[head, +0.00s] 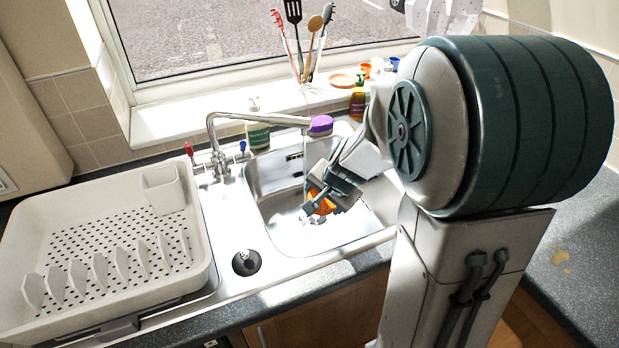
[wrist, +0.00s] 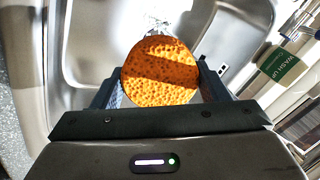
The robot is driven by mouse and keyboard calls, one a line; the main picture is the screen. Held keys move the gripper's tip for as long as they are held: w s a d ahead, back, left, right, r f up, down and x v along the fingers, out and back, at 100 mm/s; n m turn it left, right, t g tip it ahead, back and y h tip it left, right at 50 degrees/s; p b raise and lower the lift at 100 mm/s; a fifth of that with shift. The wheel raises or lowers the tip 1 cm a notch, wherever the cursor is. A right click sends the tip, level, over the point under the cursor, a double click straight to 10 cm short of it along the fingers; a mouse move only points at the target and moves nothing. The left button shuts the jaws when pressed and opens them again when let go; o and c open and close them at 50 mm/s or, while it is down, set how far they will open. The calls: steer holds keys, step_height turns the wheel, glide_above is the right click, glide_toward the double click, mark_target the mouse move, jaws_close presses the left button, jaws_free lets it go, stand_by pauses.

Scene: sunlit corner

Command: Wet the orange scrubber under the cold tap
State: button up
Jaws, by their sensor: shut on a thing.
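The orange scrubber (head: 322,206) is a round, pitted sponge held low inside the steel sink bowl (head: 275,190). My gripper (head: 325,198) is shut on it; in the wrist view the scrubber (wrist: 160,72) sits between both fingers, with a dark shadow band across its face. The tap (head: 258,116) arches over the bowl, with a red-topped handle (head: 188,149) on the left and a blue-topped handle (head: 242,147) on the right. A thin pale stream appears to fall from its spout. White splashing shows at the scrubber's far edge in the wrist view.
A white dish rack (head: 100,245) fills the left drainer. A green-labelled bottle (head: 258,132), a purple round item (head: 320,125) and an amber pump bottle (head: 357,102) stand behind the bowl. Utensils (head: 305,45) stand on the sill. The bowl's left part is free.

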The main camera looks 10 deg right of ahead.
mark_target(328, 203)
steer(key=shift+r, duration=0.1)
steer(key=s+r+p, duration=0.1)
steer(key=s, duration=0.1)
steer(key=s+r+p, duration=0.1)
steer(key=r+p, duration=0.1)
steer(key=shift+s+d+r, duration=0.1)
steer(key=shift+s+d, duration=0.25)
steer(key=shift+d, duration=0.05)
steer(key=shift+s+d+r+p, duration=0.1)
steer(key=shift+s+r+p, duration=0.25)
steer(key=shift+s, duration=0.25)
steer(key=shift+f, duration=0.15)
